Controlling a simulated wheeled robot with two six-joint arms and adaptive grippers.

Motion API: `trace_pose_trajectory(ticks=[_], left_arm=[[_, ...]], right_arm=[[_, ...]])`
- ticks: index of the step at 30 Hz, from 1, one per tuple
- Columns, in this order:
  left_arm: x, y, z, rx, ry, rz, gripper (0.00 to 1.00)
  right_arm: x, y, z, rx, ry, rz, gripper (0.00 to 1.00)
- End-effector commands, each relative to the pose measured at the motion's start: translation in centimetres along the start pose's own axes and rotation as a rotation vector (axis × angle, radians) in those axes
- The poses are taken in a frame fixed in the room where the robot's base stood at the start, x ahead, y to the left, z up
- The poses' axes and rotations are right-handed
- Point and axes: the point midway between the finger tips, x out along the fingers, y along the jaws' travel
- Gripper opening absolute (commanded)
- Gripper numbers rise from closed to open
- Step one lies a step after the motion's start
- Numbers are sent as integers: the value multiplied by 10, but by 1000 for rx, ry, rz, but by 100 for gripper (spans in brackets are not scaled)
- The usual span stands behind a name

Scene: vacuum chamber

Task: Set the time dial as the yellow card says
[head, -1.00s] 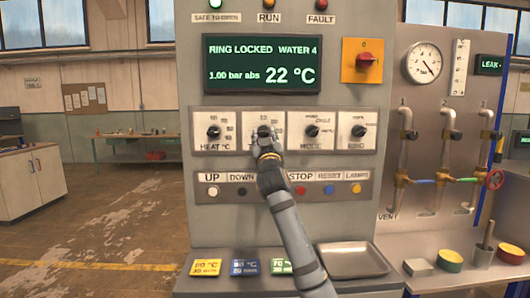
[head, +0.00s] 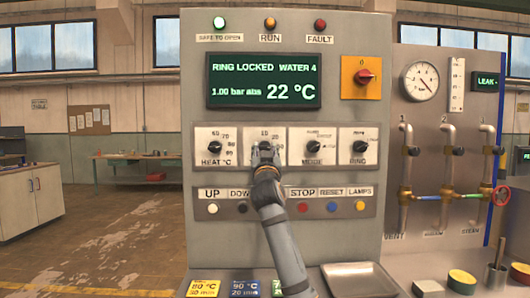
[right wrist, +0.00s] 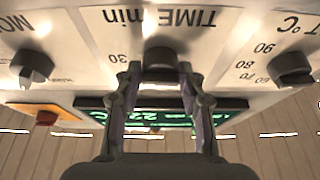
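The time dial (head: 265,147) is a dark knob on a white plate, second from the left in the dial row. It also shows in the right wrist view (right wrist: 160,54), upside down, with a "30" mark beside it. I cannot tell where its pointer stands. My right gripper (head: 264,157) is just in front of and slightly below the dial. In the right wrist view its fingers (right wrist: 160,72) are apart, with the knob beyond the gap between their tips. The yellow card (head: 204,288) lies at the lower left; its lower line seems to read 30 min. My left gripper is out of view.
The heat dial (head: 214,148), mode dial (head: 313,147) and ring dial (head: 360,147) flank the time dial closely. A button row (head: 285,207) runs below. The screen (head: 264,80) reads RING LOCKED. A metal tray (head: 362,279) sits at the lower right.

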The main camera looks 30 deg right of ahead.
Motion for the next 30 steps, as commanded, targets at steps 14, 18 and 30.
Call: trace_pose_trajectory(ticks=[14, 18, 30], left_arm=[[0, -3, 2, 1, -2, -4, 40], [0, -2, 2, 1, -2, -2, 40], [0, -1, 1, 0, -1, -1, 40]], right_arm=[[-4, -1, 3, -2, -6, 0, 60], [-27, -1, 3, -2, -4, -2, 60], [-111, -1, 2, 0, -4, -2, 60]])
